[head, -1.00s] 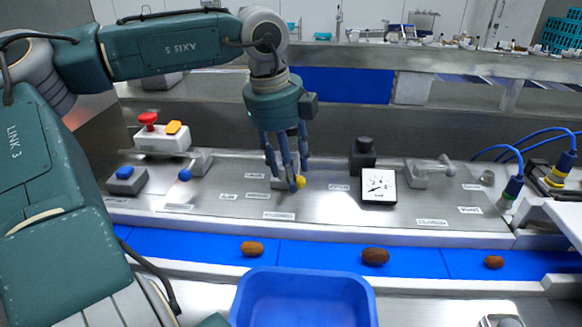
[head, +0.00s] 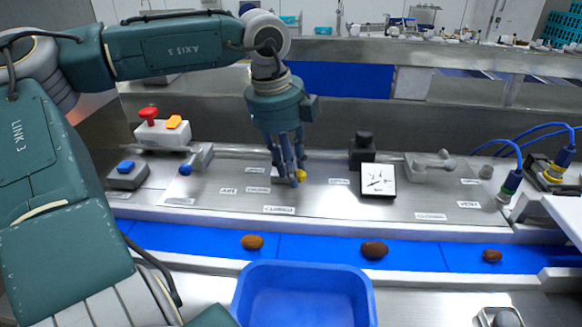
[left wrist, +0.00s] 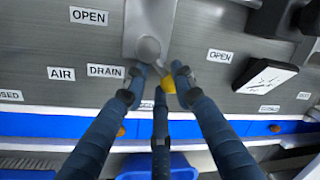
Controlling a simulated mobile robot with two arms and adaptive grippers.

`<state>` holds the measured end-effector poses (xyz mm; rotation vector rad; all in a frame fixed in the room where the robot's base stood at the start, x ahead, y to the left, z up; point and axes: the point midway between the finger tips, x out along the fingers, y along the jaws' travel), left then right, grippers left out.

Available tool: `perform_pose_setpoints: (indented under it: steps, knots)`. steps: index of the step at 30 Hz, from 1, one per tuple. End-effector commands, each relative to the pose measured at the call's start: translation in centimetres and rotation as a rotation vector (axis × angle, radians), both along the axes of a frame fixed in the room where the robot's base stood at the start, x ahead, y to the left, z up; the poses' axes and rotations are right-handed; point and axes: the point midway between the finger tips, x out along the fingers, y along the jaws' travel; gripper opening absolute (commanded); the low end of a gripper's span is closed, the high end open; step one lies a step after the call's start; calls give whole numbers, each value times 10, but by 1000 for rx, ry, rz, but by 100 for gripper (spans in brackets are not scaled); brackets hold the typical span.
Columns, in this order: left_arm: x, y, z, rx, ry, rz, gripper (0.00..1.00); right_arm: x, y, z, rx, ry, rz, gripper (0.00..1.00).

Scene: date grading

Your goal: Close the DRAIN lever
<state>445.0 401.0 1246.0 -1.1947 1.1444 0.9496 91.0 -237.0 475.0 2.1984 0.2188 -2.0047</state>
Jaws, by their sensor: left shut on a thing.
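The lever with the yellow knob (head: 301,175) stands on the metal panel, just right of the DRAIN label (head: 258,190). Its knob also shows in the left wrist view (left wrist: 169,84), partly covered by the fingers, with the grey pivot block (left wrist: 148,30) beyond it. The lever points toward the front of the panel. My left gripper (head: 293,181) reaches down from above, its fingers shut around the lever's end. A CLOSED label (head: 278,209) lies in front of the lever. My right gripper is not seen.
A lever with a blue knob (head: 185,170) is to the left, and a grey-knobbed lever (head: 440,160) is to the right. A square gauge (head: 378,181) stands right of my gripper. A blue belt with dates and a blue bin (head: 304,268) lie in front.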

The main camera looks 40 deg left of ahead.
Motion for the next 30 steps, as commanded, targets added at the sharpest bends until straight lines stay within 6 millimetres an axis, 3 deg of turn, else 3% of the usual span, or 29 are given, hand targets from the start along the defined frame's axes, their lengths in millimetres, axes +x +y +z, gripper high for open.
perform_pose_setpoints:
  steps: [17, 30]
  knots:
    - [-1, 1, 1, 1, -7, -65, 0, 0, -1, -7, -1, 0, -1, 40]
    - [-10, 9, 2, 2, -10, -379, 0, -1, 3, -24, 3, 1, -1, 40]
